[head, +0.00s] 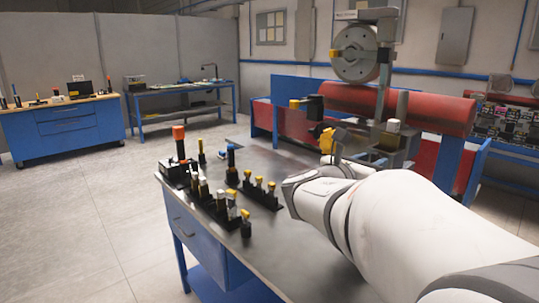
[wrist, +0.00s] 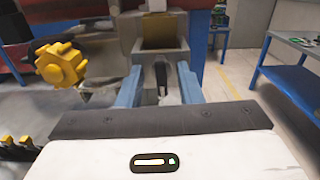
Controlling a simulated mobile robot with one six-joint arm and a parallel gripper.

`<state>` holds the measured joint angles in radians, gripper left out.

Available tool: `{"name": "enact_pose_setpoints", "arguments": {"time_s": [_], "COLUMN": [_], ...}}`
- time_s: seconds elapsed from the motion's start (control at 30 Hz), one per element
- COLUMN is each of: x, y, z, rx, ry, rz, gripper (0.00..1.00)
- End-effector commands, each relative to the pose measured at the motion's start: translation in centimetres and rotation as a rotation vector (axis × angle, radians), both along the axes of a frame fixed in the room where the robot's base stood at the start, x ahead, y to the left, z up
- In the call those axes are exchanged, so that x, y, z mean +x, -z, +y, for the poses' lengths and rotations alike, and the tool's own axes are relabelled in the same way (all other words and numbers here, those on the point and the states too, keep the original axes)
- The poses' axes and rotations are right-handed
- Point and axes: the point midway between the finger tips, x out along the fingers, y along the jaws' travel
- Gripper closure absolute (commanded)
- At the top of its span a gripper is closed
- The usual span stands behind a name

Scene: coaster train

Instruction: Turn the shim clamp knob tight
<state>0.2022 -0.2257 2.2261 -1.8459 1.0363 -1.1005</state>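A yellow lobed knob (wrist: 62,65) shows at the left of the wrist view, mounted on dark hardware. No label shows, so I cannot confirm it is the shim clamp knob. In the head view a yellow knob (head: 327,140) sits on the fixture, just beyond my white arm; it looks like the same one. My gripper (wrist: 160,82) has its two blue fingers spread apart, with no object clasped. It is right of the knob in the wrist view and not touching it. A dark slim part shows between the fingers; its depth is unclear. My arm mostly hides the gripper in the head view.
A metal-topped workbench (head: 222,160) holds racks of tools with coloured handles (head: 258,188). A red-padded train car (head: 430,108) stands behind the fixture, and a grey disc wheel (head: 355,53) rises above it. Other blue benches (head: 182,98) stand farther back. Open floor lies left.

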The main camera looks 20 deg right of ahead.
Motion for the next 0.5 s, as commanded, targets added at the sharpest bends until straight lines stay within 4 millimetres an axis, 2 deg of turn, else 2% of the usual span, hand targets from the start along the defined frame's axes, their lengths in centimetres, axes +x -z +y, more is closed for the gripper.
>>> {"name": "enact_pose_setpoints", "arguments": {"time_s": [0.3, 0.5], "x": [0.12, 0.12], "y": [0.02, 0.01], "z": [-0.33, -0.33], "rx": [0.0, 0.0], "ry": [0.0, 0.0], "rz": [-0.001, -0.001], "gripper": [0.67, 0.83]}}
